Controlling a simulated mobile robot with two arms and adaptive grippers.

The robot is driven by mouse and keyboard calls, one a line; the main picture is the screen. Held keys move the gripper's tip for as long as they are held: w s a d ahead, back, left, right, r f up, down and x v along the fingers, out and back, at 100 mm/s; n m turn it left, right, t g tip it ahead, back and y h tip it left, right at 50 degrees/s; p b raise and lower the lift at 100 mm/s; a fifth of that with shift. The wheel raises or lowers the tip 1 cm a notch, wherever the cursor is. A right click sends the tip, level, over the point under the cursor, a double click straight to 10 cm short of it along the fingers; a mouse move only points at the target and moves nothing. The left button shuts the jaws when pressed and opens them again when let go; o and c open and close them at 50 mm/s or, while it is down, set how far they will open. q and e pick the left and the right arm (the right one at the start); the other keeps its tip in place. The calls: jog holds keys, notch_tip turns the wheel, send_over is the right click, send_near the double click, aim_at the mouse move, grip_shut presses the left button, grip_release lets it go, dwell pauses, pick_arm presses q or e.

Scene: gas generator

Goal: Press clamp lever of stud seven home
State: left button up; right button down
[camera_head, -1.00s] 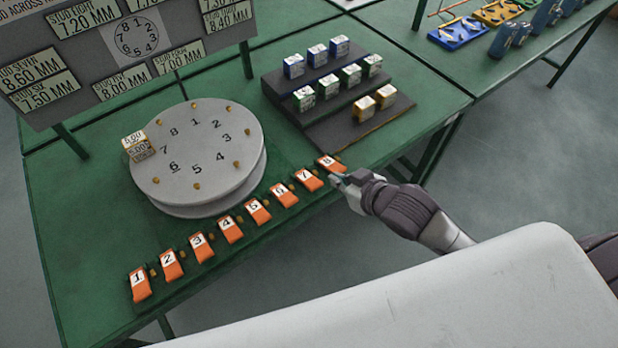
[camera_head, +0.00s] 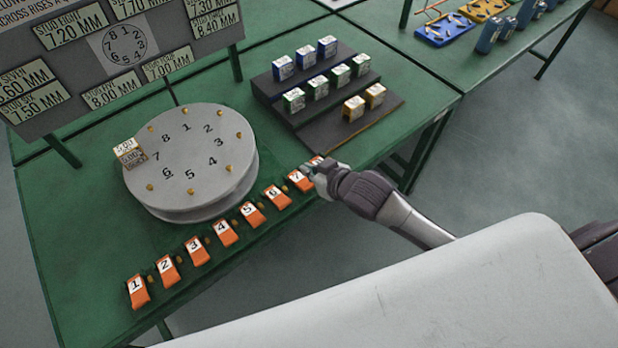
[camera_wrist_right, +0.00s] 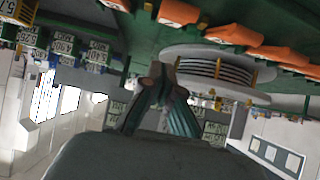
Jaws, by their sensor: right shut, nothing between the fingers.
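The orange clamp lever labelled 7 (camera_head: 299,181) is near the right end of the lever row along the table's front edge. My right gripper (camera_head: 309,172) is shut and empty, with its tip close beside lever 7 on its right. I cannot tell whether it touches the lever. The gripper covers most of the lever labelled 8 (camera_head: 316,160). In the right wrist view, the shut fingers (camera_wrist_right: 163,86) show below orange levers (camera_wrist_right: 232,34), whose numbers cannot be read. A small stack of labelled blocks (camera_head: 128,152) sits by the 7 on the round grey plate (camera_head: 205,150). My left gripper is not in view.
Orange levers 1 (camera_head: 138,292) to 6 (camera_head: 278,197) run leftward along the front edge. A dark stepped rack (camera_head: 345,126) with blue, green and yellow-topped blocks stands at the back right. A sign board (camera_head: 95,60) stands at the back left.

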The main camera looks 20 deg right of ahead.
aim_at(312, 197)
jog(key=shift+x, duration=1.05)
jog(key=shift+s+d+f+p, duration=0.1)
jog(key=shift+s+f+p, duration=0.15)
jog(key=shift+f, duration=0.35)
jog(key=shift+s+d+f+p, duration=0.1)
jog(key=shift+s+f, duration=0.15)
jog(key=shift+f, duration=0.35)
jog(key=shift+s+f, duration=0.3)
jog(key=shift+f, duration=0.35)
jog(key=f+t+b, duration=0.1)
jog(key=b, duration=0.2)
jog(key=s+f+t+y+b, duration=0.1)
jog(key=b, duration=0.2)
jog(key=shift+s+d+f+t, duration=0.1)
jog(key=shift+d+f+t, duration=0.15)
jog(key=shift+f+t, duration=0.15)
jog(key=shift+s+f, duration=0.1)
jog(key=shift+f, duration=0.1)
